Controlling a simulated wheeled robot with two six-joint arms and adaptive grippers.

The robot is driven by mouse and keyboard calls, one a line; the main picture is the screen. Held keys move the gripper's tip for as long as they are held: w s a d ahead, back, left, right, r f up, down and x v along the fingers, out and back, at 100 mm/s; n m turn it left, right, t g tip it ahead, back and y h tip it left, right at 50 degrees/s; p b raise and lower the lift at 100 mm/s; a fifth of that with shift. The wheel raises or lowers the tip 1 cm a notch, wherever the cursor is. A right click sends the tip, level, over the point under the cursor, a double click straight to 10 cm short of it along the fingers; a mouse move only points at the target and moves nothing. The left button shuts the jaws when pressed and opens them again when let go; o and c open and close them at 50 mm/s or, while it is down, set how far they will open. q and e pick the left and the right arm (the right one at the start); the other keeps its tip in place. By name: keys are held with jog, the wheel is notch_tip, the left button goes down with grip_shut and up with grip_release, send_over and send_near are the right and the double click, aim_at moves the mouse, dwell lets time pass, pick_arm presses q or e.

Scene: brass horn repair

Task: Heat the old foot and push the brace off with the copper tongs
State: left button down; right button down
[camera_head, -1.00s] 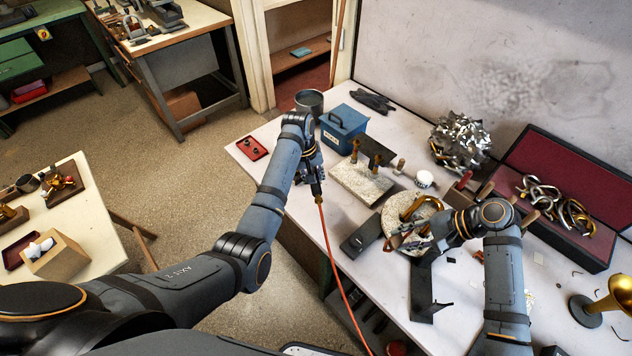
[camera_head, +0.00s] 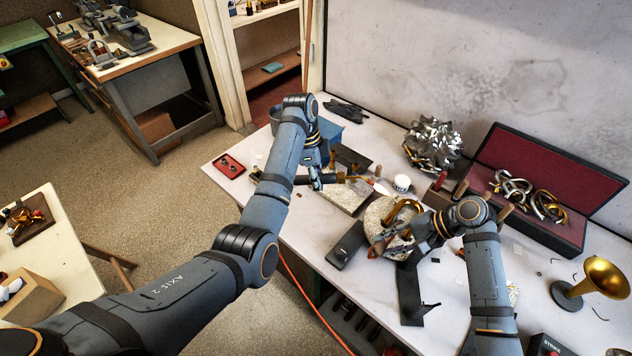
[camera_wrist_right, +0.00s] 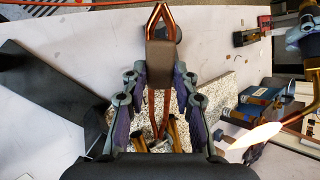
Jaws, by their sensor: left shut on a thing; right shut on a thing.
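My left gripper (camera_head: 317,180) is shut on a torch (camera_head: 350,179) whose pale flame (camera_head: 381,188) points right toward the brass horn piece (camera_head: 404,209). The flame also shows in the right wrist view (camera_wrist_right: 258,136), to the right of the tongs. The horn piece lies on a round speckled soldering board (camera_head: 375,212). My right gripper (camera_head: 398,240) is shut on the copper tongs (camera_head: 376,250), also seen in the right wrist view (camera_wrist_right: 161,103). The old foot and brace are too small or hidden to pick out. I cannot tell whether the tongs touch the brass.
A black block (camera_head: 345,245) and a dark angled plate (camera_head: 411,297) lie in front. An orange hose (camera_head: 310,300) hangs off the bench edge.

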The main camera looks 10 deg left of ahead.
pick_arm(q)
jog(key=d+f, duration=0.1)
jog(key=f, duration=0.2)
jog(key=d+f, duration=0.2)
jog(key=f, duration=0.2)
jog(key=d+f, duration=0.2)
jog(key=f, duration=0.2)
jog(key=shift+d+f, duration=0.1)
jog(key=shift+d, duration=0.1)
pick_arm(e)
jog(key=shift+w+d, duration=0.1)
jog(key=shift+w, duration=0.05)
dwell(1.5)
jog(key=shift+w+d, duration=0.6)
jog(key=shift+w, duration=0.25)
